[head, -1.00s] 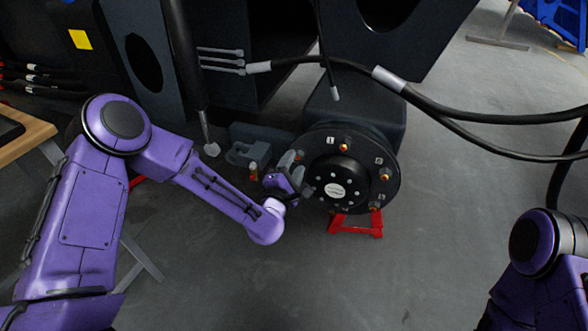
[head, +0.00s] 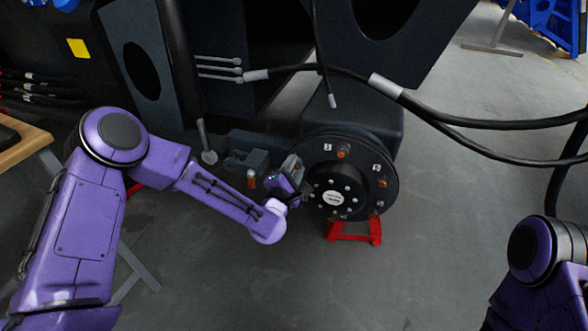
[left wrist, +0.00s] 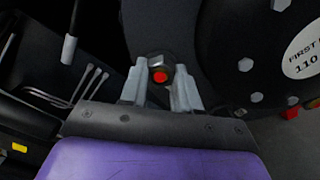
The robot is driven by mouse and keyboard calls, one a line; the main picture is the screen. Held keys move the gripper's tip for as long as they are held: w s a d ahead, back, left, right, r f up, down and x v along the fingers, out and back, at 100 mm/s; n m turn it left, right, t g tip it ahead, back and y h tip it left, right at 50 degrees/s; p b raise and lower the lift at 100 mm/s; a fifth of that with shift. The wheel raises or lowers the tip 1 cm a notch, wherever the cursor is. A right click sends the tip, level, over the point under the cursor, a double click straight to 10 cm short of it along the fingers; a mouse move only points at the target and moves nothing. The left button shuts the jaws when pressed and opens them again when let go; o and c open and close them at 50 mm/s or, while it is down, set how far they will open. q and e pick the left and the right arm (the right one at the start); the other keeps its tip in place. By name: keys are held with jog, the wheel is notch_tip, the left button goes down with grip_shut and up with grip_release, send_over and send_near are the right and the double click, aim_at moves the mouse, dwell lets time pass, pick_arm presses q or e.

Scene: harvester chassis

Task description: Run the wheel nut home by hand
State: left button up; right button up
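The dark round wheel hub (head: 350,200) stands upright in the middle of the head view, with numbered tags and several red-tipped studs around its face. My left gripper (head: 296,178) is at the hub's left edge. In the left wrist view its two grey fingers (left wrist: 160,85) stand apart, one on each side of a grey nut (left wrist: 157,62) with a red stud end showing. The nut lies between or just beyond the fingertips; contact is not clear. My right arm shows at the lower right of the head view, but its gripper is out of view.
A red stand (head: 355,231) is under the hub. Black hoses (head: 470,119) hang across the right. A dark grey block (head: 243,150) and a small amber-coloured item (head: 251,179) are left of the gripper. A wooden bench (head: 22,146) is at far left.

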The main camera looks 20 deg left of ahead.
pick_arm(q)
grip_shut()
jog(key=m+p, duration=0.1)
jog(key=m, duration=0.8)
jog(key=m+p, duration=0.2)
jog(key=m, duration=0.7)
jog(key=shift+w+d+r+m, duration=0.1)
jog(key=shift+d+r+m, duration=0.1)
jog(key=shift+m, duration=0.2)
jog(key=m, duration=0.6)
jog(key=shift+w+a+f+m, duration=0.1)
jog(key=shift+a+m, duration=0.1)
jog(key=shift+m, duration=0.1)
jog(key=o, duration=1)
grip_release()
jog(key=shift+c, duration=1)
